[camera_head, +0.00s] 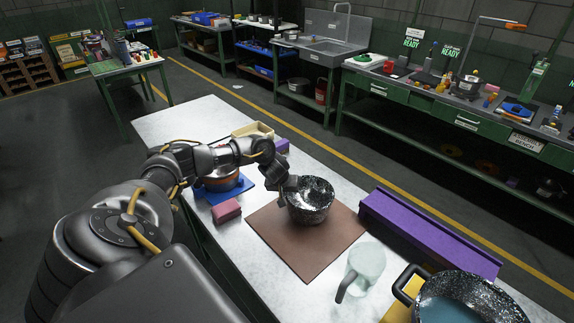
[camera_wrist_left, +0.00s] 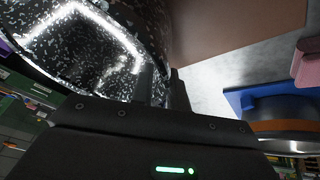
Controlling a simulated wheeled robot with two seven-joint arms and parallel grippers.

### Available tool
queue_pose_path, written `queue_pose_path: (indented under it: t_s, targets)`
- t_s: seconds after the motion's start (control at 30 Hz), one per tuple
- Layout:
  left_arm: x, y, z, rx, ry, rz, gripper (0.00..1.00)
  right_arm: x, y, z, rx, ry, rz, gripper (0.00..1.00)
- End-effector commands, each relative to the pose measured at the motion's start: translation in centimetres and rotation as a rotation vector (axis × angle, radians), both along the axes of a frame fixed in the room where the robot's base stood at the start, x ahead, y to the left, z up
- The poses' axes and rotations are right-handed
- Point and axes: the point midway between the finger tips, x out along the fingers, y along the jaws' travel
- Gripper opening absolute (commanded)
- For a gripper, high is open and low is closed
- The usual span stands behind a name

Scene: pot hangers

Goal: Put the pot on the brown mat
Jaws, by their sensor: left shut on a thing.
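The black speckled pot (camera_head: 312,207) is over the middle of the brown mat (camera_head: 290,249) in the head view. Whether its base touches the mat or is slightly above it, I cannot tell. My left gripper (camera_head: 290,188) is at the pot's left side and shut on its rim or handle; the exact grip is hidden. In the left wrist view the pot (camera_wrist_left: 85,45) fills the upper left, beside the fingers (camera_wrist_left: 165,90), and the mat (camera_wrist_left: 230,25) shows at the upper right. My right gripper is not in view.
A purple rail (camera_head: 430,236) lies right of the mat. A translucent mug (camera_head: 366,262) and a large speckled pot (camera_head: 465,300) stand toward the front right.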

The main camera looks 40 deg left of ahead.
Motion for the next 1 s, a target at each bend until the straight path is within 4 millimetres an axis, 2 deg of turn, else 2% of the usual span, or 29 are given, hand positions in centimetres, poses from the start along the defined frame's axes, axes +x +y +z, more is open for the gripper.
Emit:
queue_pose_path:
  t_s: [0.17,0.47,0.5,0.67,1.0]
  targets:
    - [0.1,0.1,-1.1,-0.001,-0.005,0.003,0.00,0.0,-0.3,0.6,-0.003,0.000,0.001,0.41]
    - [0.2,0.0,-1.3,-0.002,-0.005,0.003,0.00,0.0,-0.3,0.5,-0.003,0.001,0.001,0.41]
    - [0.0,0.0,-1.5,0.000,-0.002,0.002,0.17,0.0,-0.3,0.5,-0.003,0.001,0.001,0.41]
    - [0.1,0.0,-1.4,0.000,-0.002,0.002,0.38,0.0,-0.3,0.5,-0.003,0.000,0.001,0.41]
    - [0.0,0.0,-1.1,-0.001,-0.002,0.002,0.38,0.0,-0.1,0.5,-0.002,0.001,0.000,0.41]
